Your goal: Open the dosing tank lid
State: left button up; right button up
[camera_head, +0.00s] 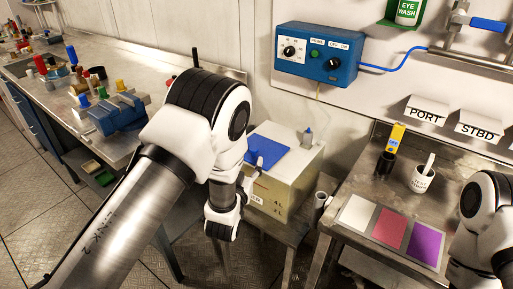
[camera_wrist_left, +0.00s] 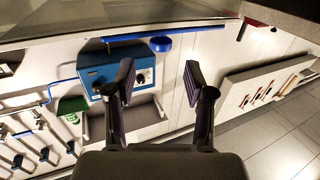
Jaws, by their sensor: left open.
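The dosing tank (camera_head: 283,187) appears to be the cream box in the middle of the head view, with a blue lid (camera_head: 267,151) lying flat on its top. A small grey fitting stands at the tank's back right corner. My left arm hides the tank's left side. My left gripper (camera_head: 252,182) is at the tank's front left, close to the lid's near edge; contact cannot be told. In the left wrist view the left gripper (camera_wrist_left: 159,95) is open, with nothing between its fingers. My right arm shows at the right edge; its gripper is out of view.
A blue control box (camera_head: 317,53) hangs on the wall above the tank. A steel table at right holds a white mug (camera_head: 423,179), a dark cup (camera_head: 386,162) and coloured mats (camera_head: 391,229). A cluttered bench (camera_head: 131,65) stands at left.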

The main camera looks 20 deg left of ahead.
aim_at(252, 150)
pick_arm(q)
jog(key=w, duration=0.4)
jog(key=w+p, duration=0.1)
jog(key=w, duration=0.2)
jog(key=shift+a, duration=0.3)
jog(key=shift+w+d, duration=0.15)
jog(key=shift+w, duration=0.1)
grip_shut()
